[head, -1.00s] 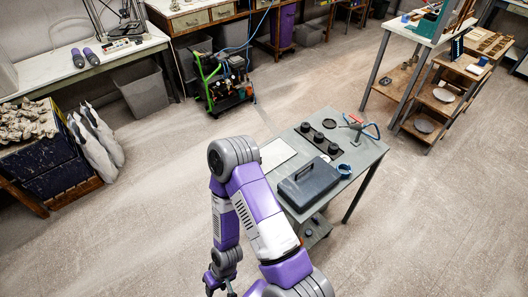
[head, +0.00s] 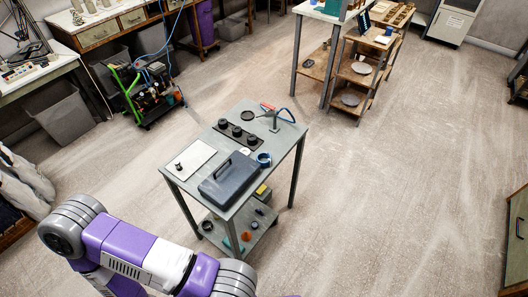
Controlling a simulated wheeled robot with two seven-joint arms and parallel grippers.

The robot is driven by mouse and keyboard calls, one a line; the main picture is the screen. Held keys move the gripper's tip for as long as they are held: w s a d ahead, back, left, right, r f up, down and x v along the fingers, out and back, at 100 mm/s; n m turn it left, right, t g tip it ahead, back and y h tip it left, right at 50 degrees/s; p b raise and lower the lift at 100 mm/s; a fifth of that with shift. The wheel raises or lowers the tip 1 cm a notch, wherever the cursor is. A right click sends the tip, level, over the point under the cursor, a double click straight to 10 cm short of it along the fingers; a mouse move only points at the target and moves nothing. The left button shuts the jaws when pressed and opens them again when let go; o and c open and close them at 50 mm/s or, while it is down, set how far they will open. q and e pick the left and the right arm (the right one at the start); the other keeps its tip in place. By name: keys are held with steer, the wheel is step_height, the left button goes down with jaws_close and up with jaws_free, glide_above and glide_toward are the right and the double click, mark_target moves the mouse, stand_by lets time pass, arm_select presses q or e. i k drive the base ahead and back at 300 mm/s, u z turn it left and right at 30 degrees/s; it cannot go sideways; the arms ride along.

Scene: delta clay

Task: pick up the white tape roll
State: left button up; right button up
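I cannot make out a white tape roll for sure. A blue ring-shaped roll (head: 264,159) stands on the grey cart's top (head: 285,143), at the right of a dark toolbox (head: 228,182). Small items lie on the cart's lower shelf (head: 224,238), among them a dark round piece (head: 207,226) and an orange piece (head: 240,246); they are too small to identify. Neither of my grippers is in view.
A green-framed machine (head: 145,95) stands behind left. Open floor lies right of the cart.

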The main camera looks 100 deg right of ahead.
mark_target(246, 151)
steer(key=k, duration=0.35)
steer(key=z, duration=1.05)
